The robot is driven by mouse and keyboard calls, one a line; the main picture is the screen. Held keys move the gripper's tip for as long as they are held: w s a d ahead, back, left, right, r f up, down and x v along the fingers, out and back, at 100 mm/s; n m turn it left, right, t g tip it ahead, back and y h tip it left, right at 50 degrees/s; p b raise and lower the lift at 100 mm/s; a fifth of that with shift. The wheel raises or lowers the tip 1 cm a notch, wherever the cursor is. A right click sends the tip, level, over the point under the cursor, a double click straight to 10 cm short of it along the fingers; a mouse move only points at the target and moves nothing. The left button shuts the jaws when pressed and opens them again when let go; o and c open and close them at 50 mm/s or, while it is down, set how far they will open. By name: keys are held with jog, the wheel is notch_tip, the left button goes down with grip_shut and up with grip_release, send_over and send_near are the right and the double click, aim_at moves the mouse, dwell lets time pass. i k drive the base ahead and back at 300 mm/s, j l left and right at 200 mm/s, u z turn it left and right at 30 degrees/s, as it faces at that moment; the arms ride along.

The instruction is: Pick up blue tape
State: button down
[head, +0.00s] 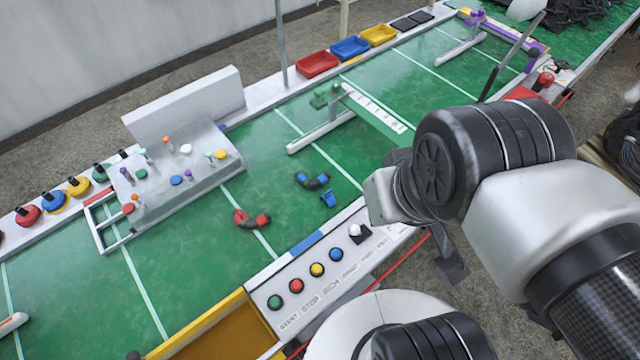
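A small bright blue piece (328,198), which looks like the blue tape, lies on the green table top (285,255) near its front edge. It is too small to make out its exact shape. A bent hose piece with blue and black parts (312,181) lies just beyond it, to the upper left. My arm reaches in from the right, and its pale end part shows to the right of the blue piece. I cannot make out my gripper's fingers or anything held.
A red and black hose piece (252,220) lies to the left. A button panel (310,283) runs along the front edge. A grey sloped board with knobs (175,172) stands at left. Red (316,64), blue (350,48) and yellow (378,35) trays line the back. A white ruled bar (374,108) stands beyond.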

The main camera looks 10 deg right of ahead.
aim_at(328, 196)
jog(key=i+l+u, duration=0.1)
jog(key=l+u, duration=1.2)
jog(key=i+j, duration=0.05)
jog(key=j, duration=0.05)
